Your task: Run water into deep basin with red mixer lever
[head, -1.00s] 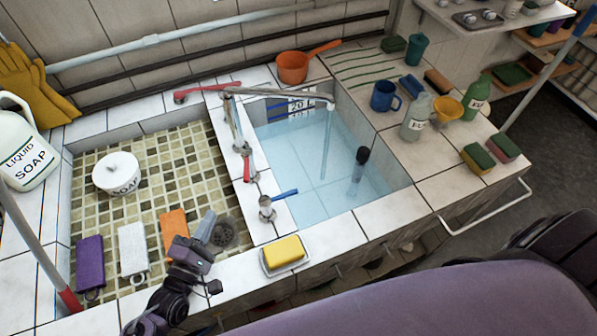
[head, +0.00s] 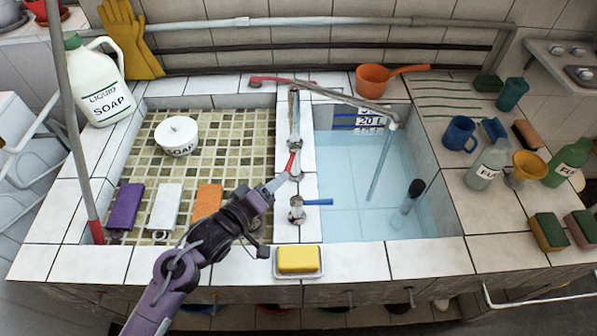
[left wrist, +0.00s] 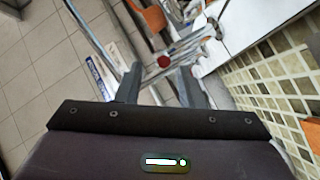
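The red mixer lever (head: 291,163) sits on the mixer on the tiled divider between the basins. Its red end (left wrist: 163,61) shows between and just beyond my fingers in the left wrist view. My left gripper (head: 278,183) is open at the lever, with its fingers apart; I cannot tell whether they touch it. The metal spout (head: 350,99) reaches over the deep basin (head: 430,205). A thin water stream (head: 376,170) falls from it into blue water, near the 20 L mark plate (head: 368,120). A blue lever (head: 318,202) stands nearer the front. My right gripper is out of view.
A yellow sponge on a dish (head: 298,261) lies on the front rim. A dark-topped upright tube (head: 414,190) stands in the water. The shallow mosaic basin holds a soap pot (head: 177,136) and several sponges. Bottles and a mug (head: 459,133) crowd the right counter.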

